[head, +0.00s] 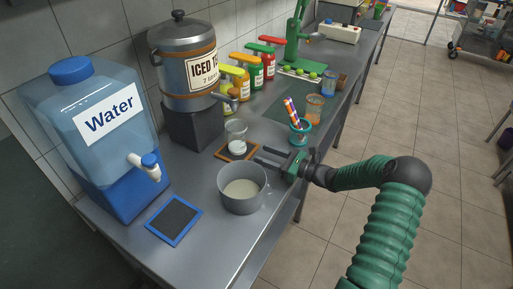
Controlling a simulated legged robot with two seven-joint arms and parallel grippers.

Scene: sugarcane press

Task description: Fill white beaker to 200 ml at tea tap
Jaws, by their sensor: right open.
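The beaker (236,139) is clear with a white lower part and stands upright on a small brown-framed mat (247,152). The mat lies in front of the iced tea urn (185,62), which is grey with brown bands. The tea tap (228,97) juts from the urn above the beaker. My right gripper (270,157) is open and empty, just right of the beaker, its fingers pointing left toward it. A gap seems to show between fingers and beaker. The liquid level in the beaker is too small to read. My left gripper is not in view.
A grey pot (242,189) with pale contents stands in front of the gripper. A water dispenser (105,130) and blue-framed mat (174,221) are at left. A cup of colourful sticks (299,131) stands close behind the gripper. Several pump bottles (252,74) line the wall.

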